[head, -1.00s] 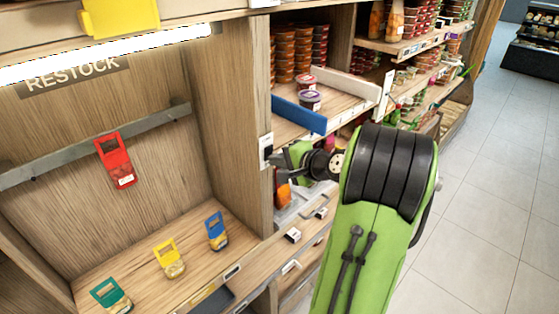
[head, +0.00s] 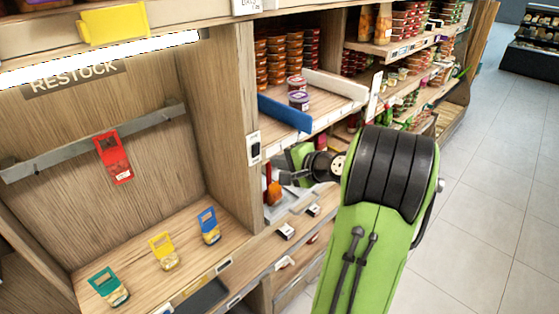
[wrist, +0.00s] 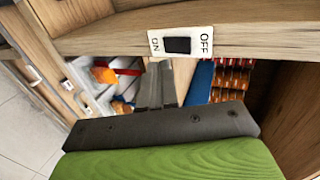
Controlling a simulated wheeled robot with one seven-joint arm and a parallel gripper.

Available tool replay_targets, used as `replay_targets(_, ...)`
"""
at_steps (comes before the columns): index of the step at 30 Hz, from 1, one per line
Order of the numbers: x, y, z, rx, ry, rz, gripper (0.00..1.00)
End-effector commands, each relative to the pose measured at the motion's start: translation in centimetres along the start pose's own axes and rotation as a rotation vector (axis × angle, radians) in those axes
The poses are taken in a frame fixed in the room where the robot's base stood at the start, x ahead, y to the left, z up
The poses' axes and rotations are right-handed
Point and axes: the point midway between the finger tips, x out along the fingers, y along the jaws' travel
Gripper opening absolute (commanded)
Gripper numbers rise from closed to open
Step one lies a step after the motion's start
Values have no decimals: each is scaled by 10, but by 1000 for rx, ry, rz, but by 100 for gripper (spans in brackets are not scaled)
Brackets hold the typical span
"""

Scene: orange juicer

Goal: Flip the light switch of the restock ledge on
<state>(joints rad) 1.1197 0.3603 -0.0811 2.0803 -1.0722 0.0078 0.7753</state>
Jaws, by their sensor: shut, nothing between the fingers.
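The light switch (head: 254,148) is a white plate with a black rocker on the front edge of the wooden upright, right of the restock ledge (head: 235,237). In the wrist view the switch (wrist: 178,45) shows ON at left and OFF at right; I cannot tell which side is pressed in. The light strip (head: 105,58) above the ledge glows white. My gripper (head: 284,178) is to the right of and below the switch, apart from it in the head view. In the wrist view my gripper (wrist: 156,66) is shut and empty, its fingertips just below the plate.
Red (head: 113,158), green (head: 109,287), yellow (head: 163,251) and blue (head: 208,226) tagged packs are at the ledge. A blue divider (head: 285,112) and stacked tubs (head: 290,60) fill the shelf beyond. A red-orange bottle (head: 273,188) stands near my gripper. Open floor (head: 490,180) lies at right.

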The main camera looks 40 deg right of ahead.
Motion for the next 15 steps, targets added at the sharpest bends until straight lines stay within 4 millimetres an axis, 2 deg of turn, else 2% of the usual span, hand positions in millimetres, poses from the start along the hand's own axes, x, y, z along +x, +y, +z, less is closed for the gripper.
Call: replay_targets(15, -84, 20, -2, 1, 8, 0, 0)
